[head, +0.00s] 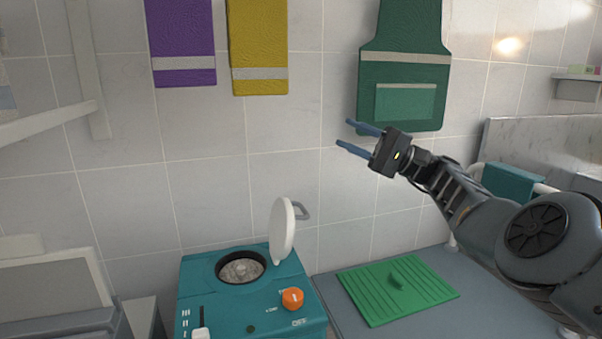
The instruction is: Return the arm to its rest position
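My gripper (352,137) is at the end of my arm, which reaches in from the right side of the head view. Its two blue fingers are spread apart and point left. Nothing is between them. The gripper is raised in front of the tiled wall, above the level of the teal machine and the green mat. It appears in front of or just below the green apron's lower left corner, apart from the machine.
A teal machine (222,290) has its white lid (282,232) raised and an orange knob (292,298). A green ridged mat (370,302) lies on the grey surface. A purple towel (183,40), yellow towel (258,40) and green apron (405,35) hang above. A teal cloth (508,185) hangs at right.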

